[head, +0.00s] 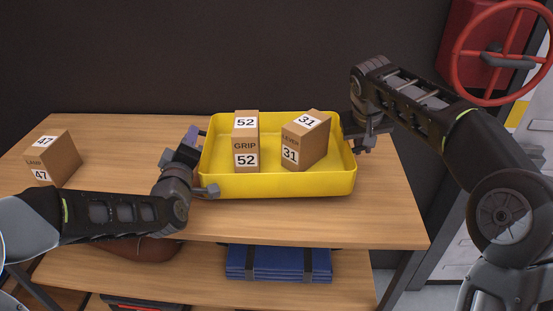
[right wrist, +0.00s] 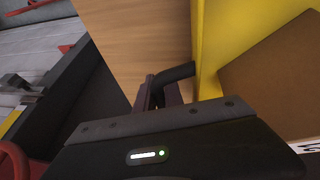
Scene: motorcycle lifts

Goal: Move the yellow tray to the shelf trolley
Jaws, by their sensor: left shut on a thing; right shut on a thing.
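The yellow tray (head: 290,186) stands on the wooden top of a shelf unit in the head view. Two cardboard boxes stand in it, one marked 52 (head: 246,141) and one marked 31 (head: 306,140). My left gripper (head: 197,140) is shut at the tray's left end, on the handle there, which is mostly hidden. My right gripper (head: 358,138) is at the tray's right end. In the right wrist view its jaws (right wrist: 160,95) are shut on a dark handle (right wrist: 176,73) beside the yellow tray wall (right wrist: 207,50). The shelf trolley cannot be made out for certain.
A cardboard box marked 47 (head: 53,158) stands at the left of the wooden top (head: 330,222). A blue folded item (head: 278,263) and a brown object (head: 135,248) lie on the shelf below. A red valve wheel (head: 500,50) is at the upper right. A dark wall rises behind.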

